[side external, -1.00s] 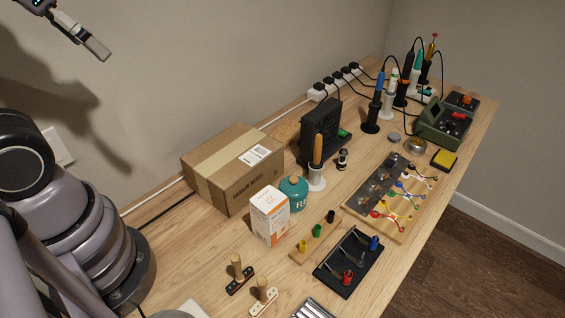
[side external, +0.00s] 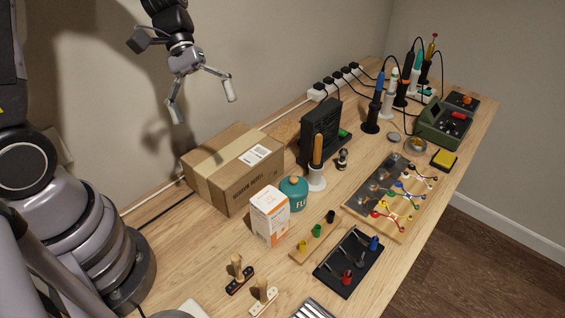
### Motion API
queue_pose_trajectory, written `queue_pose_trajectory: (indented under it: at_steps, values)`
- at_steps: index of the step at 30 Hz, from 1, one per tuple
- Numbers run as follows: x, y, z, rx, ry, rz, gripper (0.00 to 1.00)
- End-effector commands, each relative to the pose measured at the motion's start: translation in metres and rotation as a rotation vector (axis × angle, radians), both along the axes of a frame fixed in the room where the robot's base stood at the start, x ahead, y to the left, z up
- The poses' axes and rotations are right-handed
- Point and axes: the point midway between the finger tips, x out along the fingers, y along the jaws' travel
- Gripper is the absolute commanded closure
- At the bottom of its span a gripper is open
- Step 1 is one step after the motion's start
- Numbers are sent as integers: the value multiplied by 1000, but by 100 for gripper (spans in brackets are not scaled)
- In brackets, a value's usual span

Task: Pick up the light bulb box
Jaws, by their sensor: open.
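The light bulb box is most likely the small white carton with an orange lower band (side external: 270,216). It stands upright on the wooden bench in front of the cardboard box, beside a teal bottle (side external: 293,193). Its print is too small to read. My gripper (side external: 203,100) is open and empty, fingers spread and pointing down. It hangs in the air above the cardboard box in the picture, up and to the left of the white carton and well apart from it.
A large taped cardboard box (side external: 226,188) stands behind the white carton. A wooden strip with coloured pegs (side external: 315,238) and a black tray (side external: 348,262) lie to its right. Two wooden-handled tools (side external: 238,275) lie in front. Bare bench shows around the carton's front left.

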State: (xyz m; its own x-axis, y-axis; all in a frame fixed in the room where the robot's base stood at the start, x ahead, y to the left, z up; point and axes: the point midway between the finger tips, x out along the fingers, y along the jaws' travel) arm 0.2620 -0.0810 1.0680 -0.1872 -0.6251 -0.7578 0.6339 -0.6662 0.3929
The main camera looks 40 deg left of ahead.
Motion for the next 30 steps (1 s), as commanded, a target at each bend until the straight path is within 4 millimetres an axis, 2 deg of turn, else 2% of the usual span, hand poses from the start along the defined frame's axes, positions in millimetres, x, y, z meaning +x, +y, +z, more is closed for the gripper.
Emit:
queue_pose_trajectory:
  at_steps: [1, 9, 12, 15, 20, 30]
  values:
    - [9, -3, -19, -52, 85, 60, 2]
    - [47, -18, -116, -278, 434, 415, 2]
    - [53, -19, -146, -324, 518, 520, 2]
    - [55, -20, -167, -352, 571, 592, 2]
    - [56, -25, -181, -365, 602, 635, 2]
    - [49, -65, -195, -363, 605, 631, 2]
